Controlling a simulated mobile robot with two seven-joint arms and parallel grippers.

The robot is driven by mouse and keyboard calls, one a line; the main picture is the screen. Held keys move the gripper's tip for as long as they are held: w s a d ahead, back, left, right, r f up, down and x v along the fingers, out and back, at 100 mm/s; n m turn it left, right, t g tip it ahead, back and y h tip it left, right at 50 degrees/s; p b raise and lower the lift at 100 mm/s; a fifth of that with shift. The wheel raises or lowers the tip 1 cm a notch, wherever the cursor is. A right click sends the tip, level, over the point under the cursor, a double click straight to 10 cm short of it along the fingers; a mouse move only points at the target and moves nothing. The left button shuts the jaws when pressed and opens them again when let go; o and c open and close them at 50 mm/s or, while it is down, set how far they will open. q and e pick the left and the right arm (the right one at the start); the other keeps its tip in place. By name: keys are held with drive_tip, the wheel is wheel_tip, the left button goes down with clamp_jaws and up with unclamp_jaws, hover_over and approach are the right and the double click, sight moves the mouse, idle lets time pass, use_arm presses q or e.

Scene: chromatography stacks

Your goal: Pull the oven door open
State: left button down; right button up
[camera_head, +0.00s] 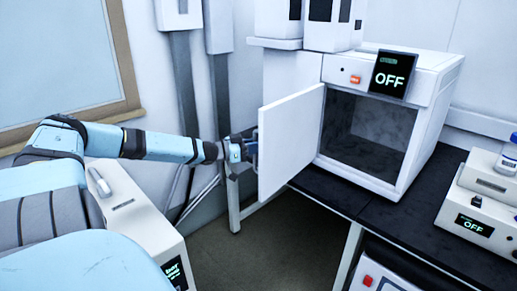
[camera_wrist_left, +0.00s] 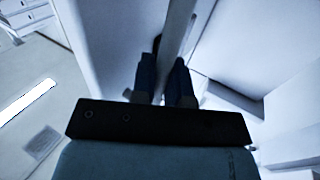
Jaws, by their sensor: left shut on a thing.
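The oven (camera_head: 425,115) is a white box on a black bench, with an OFF display on its top front. Its white door (camera_head: 290,140) stands swung wide open to the left, and the dark, empty-looking chamber (camera_head: 368,132) shows. My left gripper (camera_head: 252,147) is at the door's outer left edge, on the handle side. In the left wrist view the two dark fingers (camera_wrist_left: 165,85) are closed around a thin upright part of the door; the handle itself is mostly hidden. My right gripper is not in view.
The black bench (camera_head: 392,215) holds white instruments (camera_head: 485,200) at the right. Another white instrument (camera_head: 135,205) stands at the left by my arm. Grey pipes (camera_head: 220,90) run down the wall behind the door. The floor (camera_head: 275,250) below the door is clear.

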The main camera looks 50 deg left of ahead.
use_arm(q)
drive_tip(key=shift+a+r, duration=0.1)
drive_tip(key=shift+r, duration=0.1)
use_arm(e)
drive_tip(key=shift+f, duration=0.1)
use_arm(q)
drive_tip(key=c, duration=1.1)
unclamp_jaws()
drive_tip(key=shift+w+f, duration=0.1)
drive_tip(key=shift+w, duration=0.05)
drive_tip(key=shift+c, duration=0.2)
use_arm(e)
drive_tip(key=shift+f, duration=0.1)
use_arm(q)
drive_tip(key=p+v, duration=0.9)
drive_tip(key=v, duration=0.4)
drive_tip(key=shift+s, duration=0.45)
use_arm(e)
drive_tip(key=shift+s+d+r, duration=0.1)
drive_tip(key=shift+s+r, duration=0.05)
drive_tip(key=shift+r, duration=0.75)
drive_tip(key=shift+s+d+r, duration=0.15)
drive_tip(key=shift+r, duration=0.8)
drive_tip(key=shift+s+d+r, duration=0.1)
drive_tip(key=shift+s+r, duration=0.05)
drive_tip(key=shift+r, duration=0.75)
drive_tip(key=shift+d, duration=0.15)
